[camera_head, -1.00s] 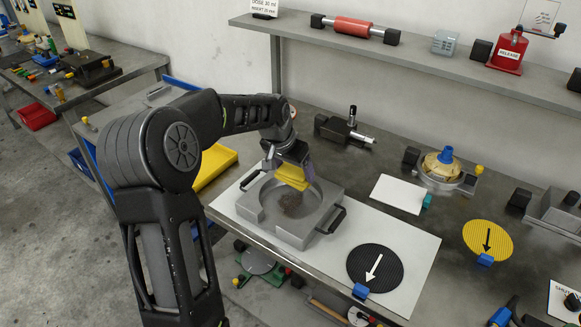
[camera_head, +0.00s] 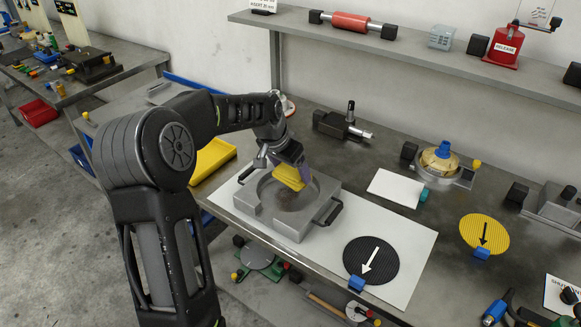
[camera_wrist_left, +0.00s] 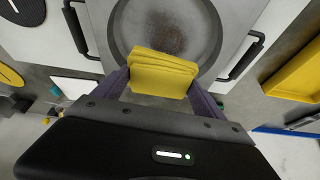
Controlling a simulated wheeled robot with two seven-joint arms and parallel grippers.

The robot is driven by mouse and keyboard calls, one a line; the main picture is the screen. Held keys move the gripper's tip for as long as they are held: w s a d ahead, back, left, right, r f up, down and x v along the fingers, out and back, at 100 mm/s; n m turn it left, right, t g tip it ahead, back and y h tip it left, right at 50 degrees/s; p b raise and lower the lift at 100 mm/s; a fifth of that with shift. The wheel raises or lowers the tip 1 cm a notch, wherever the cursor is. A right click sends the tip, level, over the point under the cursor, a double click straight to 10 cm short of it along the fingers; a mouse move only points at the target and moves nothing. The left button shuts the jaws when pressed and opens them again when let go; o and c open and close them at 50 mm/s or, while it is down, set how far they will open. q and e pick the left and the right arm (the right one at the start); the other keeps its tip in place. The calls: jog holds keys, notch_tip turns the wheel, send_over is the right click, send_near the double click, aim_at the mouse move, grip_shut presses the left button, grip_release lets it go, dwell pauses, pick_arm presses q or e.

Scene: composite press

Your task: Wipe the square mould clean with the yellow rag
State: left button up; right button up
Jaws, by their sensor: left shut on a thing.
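The square mould (camera_head: 300,226) is a grey block with a round recess and dark side handles, on a white sheet on the bench. A brownish dirty patch (camera_wrist_left: 160,33) shows on the recess floor in the left wrist view. My left gripper (camera_head: 292,176) is shut on the folded yellow rag (camera_head: 288,178) and holds it over the recess. The rag also fills the space between the fingers in the left wrist view (camera_wrist_left: 160,74). Whether the rag touches the floor I cannot tell. My right gripper is not in view.
A black ribbed disc (camera_head: 371,278) with a white arrow lies right of the mould on the white sheet (camera_head: 412,246). A yellow tray (camera_head: 212,160) is behind my left arm. A white card (camera_head: 396,188) and a yellow disc (camera_head: 484,222) lie farther right. A shelf (camera_head: 420,57) runs above.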

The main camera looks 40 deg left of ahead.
aim_at(290, 194)
pick_arm(q)
jog(key=shift+f+b, duration=1.25)
jog(key=shift+f, duration=1.1)
jog(key=shift+f+b, duration=0.5)
jog(key=shift+f, duration=0.1)
jog(key=shift+s, duration=0.1)
jog(key=shift+s+r+b, duration=0.15)
jog(key=shift+s+b, duration=0.15)
jog(key=shift+s, duration=0.7)
